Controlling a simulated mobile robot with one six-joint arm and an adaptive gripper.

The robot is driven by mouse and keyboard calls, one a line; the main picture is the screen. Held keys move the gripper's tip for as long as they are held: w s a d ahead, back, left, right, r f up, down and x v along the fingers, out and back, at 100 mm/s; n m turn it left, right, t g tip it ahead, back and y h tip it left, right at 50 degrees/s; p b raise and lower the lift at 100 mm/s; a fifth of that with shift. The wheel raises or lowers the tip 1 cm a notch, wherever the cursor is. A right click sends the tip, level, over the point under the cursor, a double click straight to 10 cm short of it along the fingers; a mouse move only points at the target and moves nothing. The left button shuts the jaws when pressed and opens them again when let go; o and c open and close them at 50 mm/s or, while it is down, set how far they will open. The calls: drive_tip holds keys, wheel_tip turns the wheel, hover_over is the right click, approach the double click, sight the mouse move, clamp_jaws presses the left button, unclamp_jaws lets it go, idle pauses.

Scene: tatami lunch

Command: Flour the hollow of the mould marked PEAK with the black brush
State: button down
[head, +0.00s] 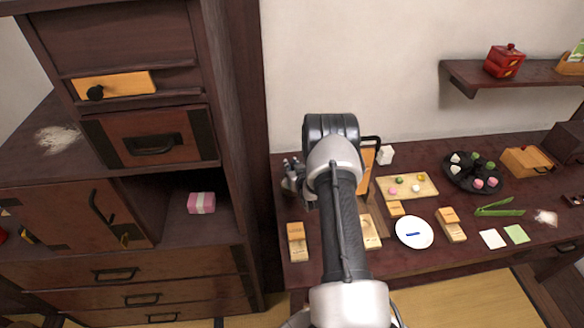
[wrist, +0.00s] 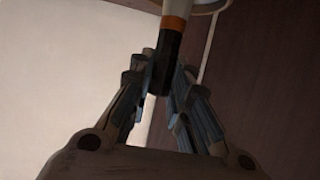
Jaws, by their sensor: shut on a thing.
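My gripper (wrist: 160,72) is shut on a dark handle (wrist: 162,58) with an orange band and a pale upper part in the wrist view. It looks like a brush, but its bristles cannot be made out. Wooden moulds stand along the front of the table: one at left (head: 297,243), one just right of my arm (head: 370,232) and one right of the plate (head: 451,225). Their marks are too small to read, so I cannot tell which is PEAK.
A dark cabinet (head: 240,200) rises at left. A wall shelf (head: 461,74) hangs above.

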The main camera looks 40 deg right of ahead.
drive_tip(key=shift+f, duration=0.1)
idle(0.4)
drive_tip(key=shift+r+p, duration=1.8)
drive_tip(key=shift+r, duration=1.75)
drive_tip(key=shift+s+f, duration=0.1)
